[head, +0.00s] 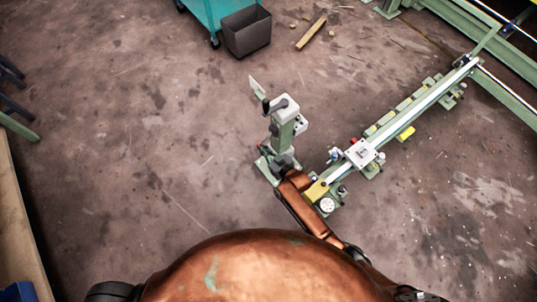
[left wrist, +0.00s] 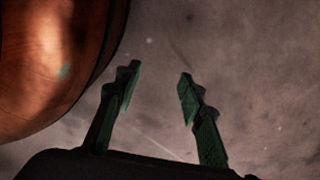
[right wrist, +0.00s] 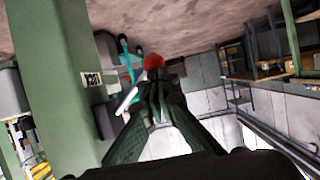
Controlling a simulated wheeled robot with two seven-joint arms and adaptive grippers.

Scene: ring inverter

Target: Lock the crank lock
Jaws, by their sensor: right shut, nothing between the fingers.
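The crank lock (head: 286,106) shows in the head view as a grey box with a black handle, on top of a short green post. In the right wrist view, a green post (right wrist: 55,80) with an upside-down label stands close on the left. My right gripper (right wrist: 157,88) is shut and empty there. A red knob (right wrist: 153,62) shows just beyond its fingertips; I cannot tell whether they touch. In the head view my right gripper (head: 284,160) is dark and partly hidden beside the post. My left gripper (left wrist: 159,75) is open and empty over bare floor in the left wrist view.
A long green rail bench (head: 420,105) with a grey carriage (head: 360,153) runs to the upper right. A dark bin (head: 246,31) and a wooden block (head: 311,33) are at the back. Open floor lies left of the post.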

